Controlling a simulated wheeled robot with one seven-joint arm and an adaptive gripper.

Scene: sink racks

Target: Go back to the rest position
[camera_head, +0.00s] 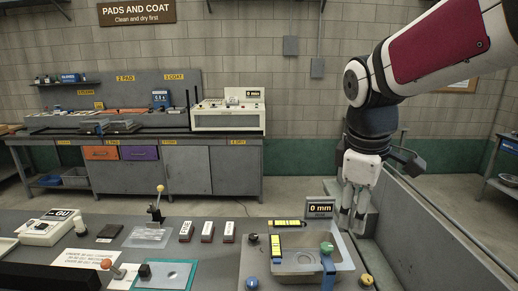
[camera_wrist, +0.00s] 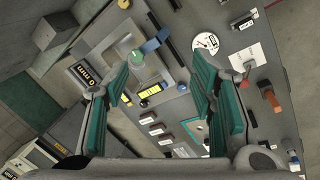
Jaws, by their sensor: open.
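My gripper (camera_head: 352,218) hangs from my arm at the right of the head view, with its fingers pointing down beside the right edge of the sink unit (camera_head: 258,266). In the wrist view my gripper (camera_wrist: 160,95) has its two green-padded fingers spread wide apart with nothing between them. It is open and empty. The sink unit also shows beyond the fingers in the wrist view, with a green knob (camera_wrist: 137,57) and a blue lever (camera_wrist: 156,42).
A display reading 0 mm (camera_head: 320,210) stands behind the sink, close to my gripper. A grey low wall (camera_head: 430,225) runs along the right. Several small dark blocks (camera_head: 207,231) lie on the counter. A back bench (camera_head: 190,165) stands farther off, with open floor before it.

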